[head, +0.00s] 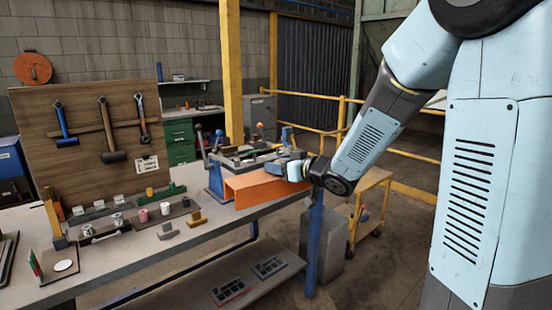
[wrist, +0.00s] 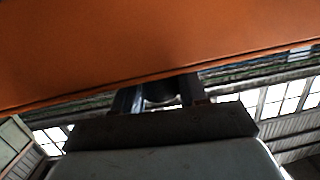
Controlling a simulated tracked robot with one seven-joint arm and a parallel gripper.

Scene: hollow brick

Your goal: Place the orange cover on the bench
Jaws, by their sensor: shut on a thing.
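The orange cover (head: 262,187) is a folded sheet piece at the right end of the bench (head: 150,255) in the head view. My gripper (head: 291,170) is at its right side, shut on it. In the wrist view the cover (wrist: 130,45) fills the upper part, right beyond my gripper (wrist: 158,97). The fingertips are partly hidden behind the cover. I cannot tell whether the cover touches the bench top or hangs just above it.
A blue-based fixture (head: 215,175) with levers stands just behind the cover. Small parts on dark trays (head: 155,216) and a tool board (head: 95,145) with hammers are to the left. A yellow cart (head: 368,205) stands right of the bench. The bench's front middle is clear.

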